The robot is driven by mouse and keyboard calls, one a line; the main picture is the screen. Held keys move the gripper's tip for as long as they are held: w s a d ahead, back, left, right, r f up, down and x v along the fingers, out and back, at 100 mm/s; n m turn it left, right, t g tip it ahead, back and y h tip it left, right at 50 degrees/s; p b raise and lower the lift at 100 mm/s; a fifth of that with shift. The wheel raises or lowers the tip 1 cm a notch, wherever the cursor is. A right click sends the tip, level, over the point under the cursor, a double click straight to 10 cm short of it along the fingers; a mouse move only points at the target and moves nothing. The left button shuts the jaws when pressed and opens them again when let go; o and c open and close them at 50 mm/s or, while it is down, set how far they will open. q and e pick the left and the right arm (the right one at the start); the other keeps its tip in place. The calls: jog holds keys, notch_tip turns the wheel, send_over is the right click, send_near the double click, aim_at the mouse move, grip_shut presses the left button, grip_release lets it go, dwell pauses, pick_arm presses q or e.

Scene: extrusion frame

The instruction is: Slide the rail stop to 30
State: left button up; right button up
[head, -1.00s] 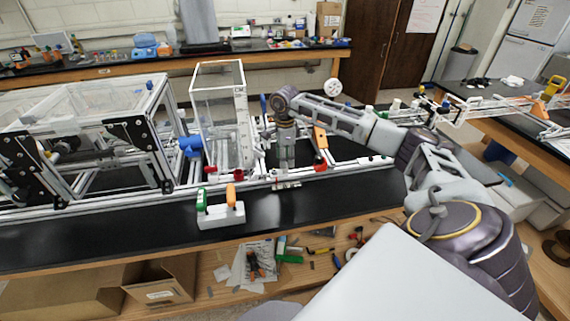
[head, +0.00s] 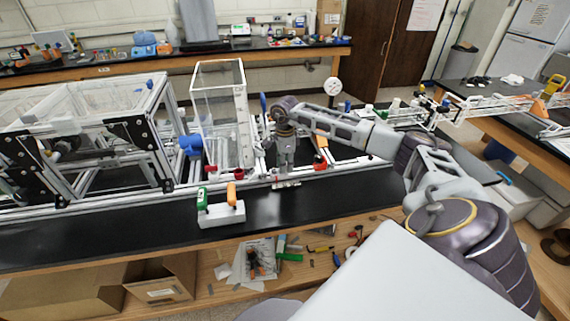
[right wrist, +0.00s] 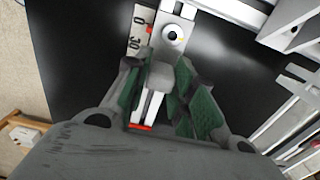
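The rail stop (right wrist: 173,38) is a pale block with a round black-and-white knob in the right wrist view. A pale scale strip (right wrist: 137,28) marked 0 and 30 lies beside it, with a small red mark near the figures. In the head view the stop's small rail (head: 287,184) lies at the front edge of the bench frame. My right gripper (right wrist: 158,68) points down over the stop, its green-padded fingers on either side of the stop's body. Small gaps seem to remain, though contact is hard to judge. It shows in the head view too (head: 286,172). My left gripper is not in view.
A white switch box (head: 221,214) with green and orange switches stands on the black bench just left of the rail. A tall clear tank (head: 219,110) and a blue fitting (head: 190,145) stand behind. The black bench front is clear to the right.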

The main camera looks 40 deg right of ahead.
grip_shut()
jog(key=shift+s+d+b, duration=0.2)
jog(key=shift+s+d, duration=0.15)
jog(key=shift+d, duration=0.3)
jog(key=shift+s+d+b, duration=0.2)
jog(key=shift+s+d, duration=0.15)
jog(key=shift+d, duration=0.3)
jog(key=o, duration=0.8)
grip_release()
